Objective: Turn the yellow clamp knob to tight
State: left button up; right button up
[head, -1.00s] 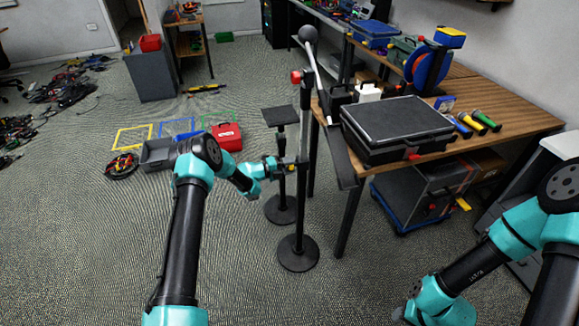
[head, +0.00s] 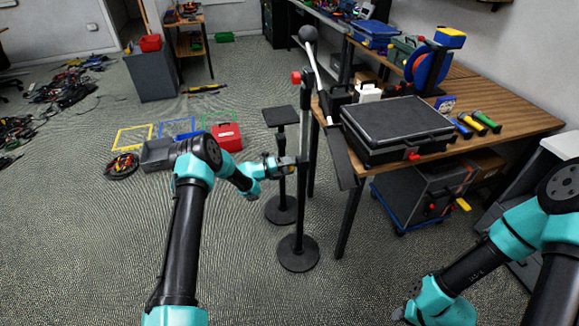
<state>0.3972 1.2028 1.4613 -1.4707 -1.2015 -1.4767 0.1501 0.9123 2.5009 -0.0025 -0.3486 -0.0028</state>
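A black stand post (head: 302,200) rises from a round base (head: 298,253) in the middle of the head view, with a red part (head: 296,77) near its top. My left gripper (head: 286,163) is at the post, about halfway up, where the clamp sits. A small yellow-orange patch shows at the gripper's tip; the clamp knob is mostly hidden there and its setting cannot be read. Whether the fingers are shut on the knob is too small to tell. My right arm stands at the lower right; its gripper is not in view.
A wooden table (head: 530,116) with a black case (head: 396,122) stands right of the post. A second stand with a square plate (head: 280,116) is just behind. A red toolbox (head: 227,137) and a grey bin (head: 156,154) lie left. The floor in front is clear.

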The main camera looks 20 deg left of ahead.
pick_arm(q)
jog(key=shift+o, duration=1)
jog(key=v, duration=1.7)
